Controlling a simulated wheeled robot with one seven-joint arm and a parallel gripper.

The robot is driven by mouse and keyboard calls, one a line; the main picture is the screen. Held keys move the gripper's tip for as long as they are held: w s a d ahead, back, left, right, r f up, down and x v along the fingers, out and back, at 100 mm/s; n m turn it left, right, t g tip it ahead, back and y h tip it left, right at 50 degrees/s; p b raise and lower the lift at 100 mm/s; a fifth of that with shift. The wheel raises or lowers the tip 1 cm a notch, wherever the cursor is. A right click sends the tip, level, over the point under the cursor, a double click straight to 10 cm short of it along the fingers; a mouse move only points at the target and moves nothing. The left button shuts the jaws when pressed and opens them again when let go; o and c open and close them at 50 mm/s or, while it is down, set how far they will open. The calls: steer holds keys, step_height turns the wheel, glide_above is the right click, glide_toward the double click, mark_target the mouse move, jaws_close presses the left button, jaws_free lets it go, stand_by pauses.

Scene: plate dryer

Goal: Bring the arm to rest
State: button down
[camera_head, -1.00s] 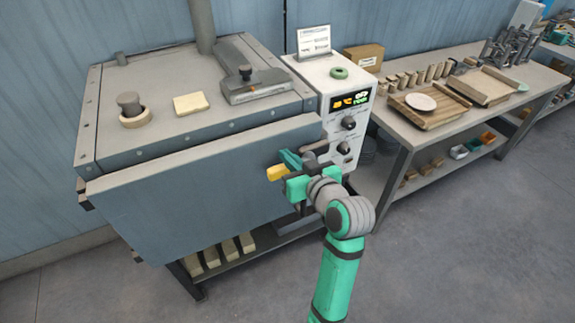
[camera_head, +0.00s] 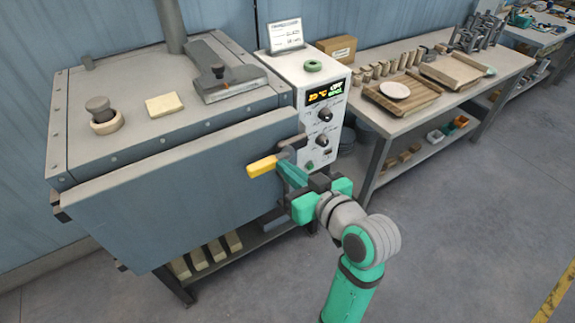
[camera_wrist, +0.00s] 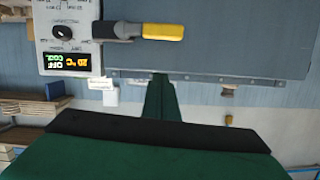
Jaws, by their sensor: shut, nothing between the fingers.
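My gripper (camera_head: 287,170) is shut and empty in front of the dryer's control panel (camera_head: 322,110). Its teal fingers point up and left, just beside the yellow-ended handle (camera_head: 262,167) in the picture. In the wrist view the shut green fingers (camera_wrist: 160,85) rise in the middle, and a gap shows between their tips and the handle's yellow grip (camera_wrist: 162,32). The grey dryer (camera_head: 180,190) has its front panel tilted outward at the bottom. Its display (camera_head: 325,92) is lit in yellow and green. My arm reaches up from the bottom right.
On the dryer top are a round plug in a ring (camera_head: 104,118), a pale block (camera_head: 164,105) and a grey latch-like fitting (camera_head: 228,78). A workbench (camera_head: 400,122) with a tray (camera_head: 402,108) and wooden pieces stands right. The floor (camera_head: 450,235) at right is clear.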

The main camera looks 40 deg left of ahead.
steer(key=w+d+f+m+t+h, duration=0.3)
steer(key=d+f+m+t, duration=0.5)
steer(key=f, duration=0.5)
steer(key=s+d+f+m+t+h, duration=0.1)
steer(key=s+d+f+m+h, duration=0.4)
steer(key=d+f, duration=0.45)
steer(key=s+d+f+m+t+h, duration=0.15)
steer(key=s+d+f+h, duration=0.3)
steer(key=s+d, duration=0.5)
steer(key=s+d+r+n+h, duration=0.1)
steer(key=s+d+r+h, duration=0.1)
steer(key=s, duration=1.1)
steer(key=shift+d+r, duration=0.25)
steer(key=shift+r, duration=0.2)
